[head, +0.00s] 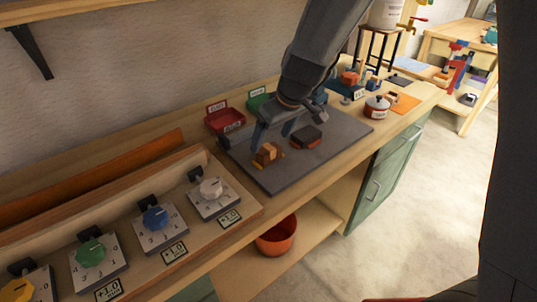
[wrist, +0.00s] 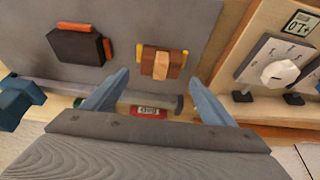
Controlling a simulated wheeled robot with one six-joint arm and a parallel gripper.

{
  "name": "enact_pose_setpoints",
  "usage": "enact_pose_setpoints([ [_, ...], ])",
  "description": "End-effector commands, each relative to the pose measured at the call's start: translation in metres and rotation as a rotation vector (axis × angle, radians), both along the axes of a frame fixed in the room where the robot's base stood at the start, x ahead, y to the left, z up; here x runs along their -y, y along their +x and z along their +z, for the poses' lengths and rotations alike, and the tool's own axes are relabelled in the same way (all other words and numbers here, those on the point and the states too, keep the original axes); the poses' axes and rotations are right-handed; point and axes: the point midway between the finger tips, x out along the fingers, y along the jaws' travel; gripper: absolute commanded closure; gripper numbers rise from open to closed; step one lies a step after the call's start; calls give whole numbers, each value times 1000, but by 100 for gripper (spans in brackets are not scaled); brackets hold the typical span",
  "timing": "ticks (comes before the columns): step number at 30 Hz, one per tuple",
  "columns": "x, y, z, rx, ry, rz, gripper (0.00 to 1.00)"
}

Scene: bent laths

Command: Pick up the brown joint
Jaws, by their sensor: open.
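The brown joint (head: 268,153) is a small block of brown and tan wood on the grey mat (head: 262,180), near the mat's left side. In the wrist view the joint (wrist: 161,64) has a lighter strip across its middle and yellow-orange pieces at both sides. My gripper (head: 288,128) is open and empty above the mat, behind the joint in the head view. In the wrist view its two blue-grey fingers (wrist: 158,80) are spread wide, with the joint ahead between their tips. I see no contact.
A black and red block (head: 306,137) lies on the mat right of the joint. A red tray (head: 226,121) and a green tray (head: 259,101) stand behind. A dial panel (head: 215,196) borders the mat at left. A red pot (head: 376,107) stands at right. The mat's front is clear.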

Motion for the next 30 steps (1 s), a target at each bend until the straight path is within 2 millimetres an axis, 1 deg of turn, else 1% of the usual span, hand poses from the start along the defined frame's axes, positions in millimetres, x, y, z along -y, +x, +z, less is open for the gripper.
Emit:
enact_pose_setpoints([
  [9,-8,8,-38,-2,-1,0,22],
  [13,-9,10,-44,-2,-1,0,22],
  [19,-9,10,-44,-1,0,-1,22],
  [20,-9,10,-44,-1,0,-1,24],
  [27,-9,10,-44,-1,-1,0,64],
  [29,-9,10,-44,0,-1,0,71],
  [30,-9,10,-44,0,-1,0,71],
])
